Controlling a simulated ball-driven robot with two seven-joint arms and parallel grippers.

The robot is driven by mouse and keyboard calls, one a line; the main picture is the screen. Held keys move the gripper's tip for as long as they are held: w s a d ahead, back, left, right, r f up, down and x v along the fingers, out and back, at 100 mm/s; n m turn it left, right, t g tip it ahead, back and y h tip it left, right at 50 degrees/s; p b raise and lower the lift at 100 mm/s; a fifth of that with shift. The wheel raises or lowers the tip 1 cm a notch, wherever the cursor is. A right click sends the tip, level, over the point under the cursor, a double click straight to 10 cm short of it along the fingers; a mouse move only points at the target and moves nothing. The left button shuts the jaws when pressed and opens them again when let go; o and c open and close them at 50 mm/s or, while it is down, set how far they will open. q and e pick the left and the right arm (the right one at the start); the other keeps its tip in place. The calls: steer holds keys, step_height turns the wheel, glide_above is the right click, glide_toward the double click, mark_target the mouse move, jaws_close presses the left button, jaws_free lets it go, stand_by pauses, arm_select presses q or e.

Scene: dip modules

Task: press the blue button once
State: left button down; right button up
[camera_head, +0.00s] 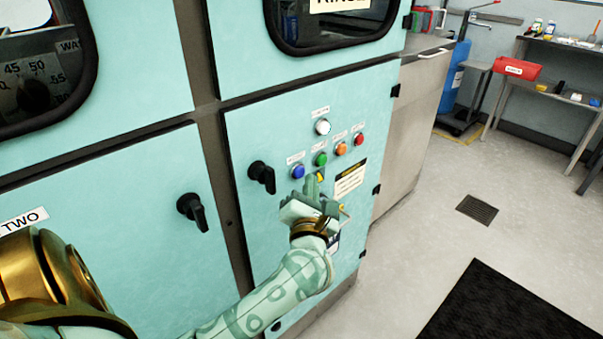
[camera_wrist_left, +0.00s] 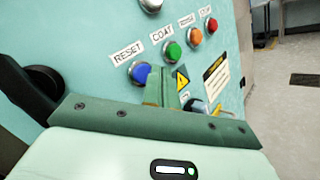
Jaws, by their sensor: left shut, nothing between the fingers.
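The blue button (camera_head: 298,171) sits at the left end of a row of buttons on the teal cabinet front. In the left wrist view the blue button (camera_wrist_left: 140,73) is under a label reading RESET, and its lower edge is close to the gripper's body. My left gripper (camera_head: 312,186) is shut and empty, in front of the panel. In the left wrist view its fingers (camera_wrist_left: 162,88) appear just right of the blue button and below the green button (camera_wrist_left: 173,51). I cannot tell whether the fingertips touch the panel. My right gripper is not in view.
An orange button (camera_head: 341,148), a red button (camera_head: 359,139) and a white button (camera_head: 322,127) are nearby. A black rotary handle (camera_head: 262,176) sticks out left of the blue button. Open floor lies at right.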

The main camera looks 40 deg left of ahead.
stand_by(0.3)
arm_select(q)
steer(key=shift+a, duration=0.4)
steer(key=shift+a+p, duration=0.4)
steer(key=shift+a, duration=0.05)
stand_by(0.6)
steer(key=shift+d, duration=0.8)
steer(key=shift+s+d+p, duration=0.15)
steer(key=shift+d+p, duration=0.05)
steer(key=shift+d, duration=1.1)
steer(key=shift+s+d+p, duration=0.1)
steer(key=shift+d+p, duration=0.1)
steer(key=shift+d, duration=1.05)
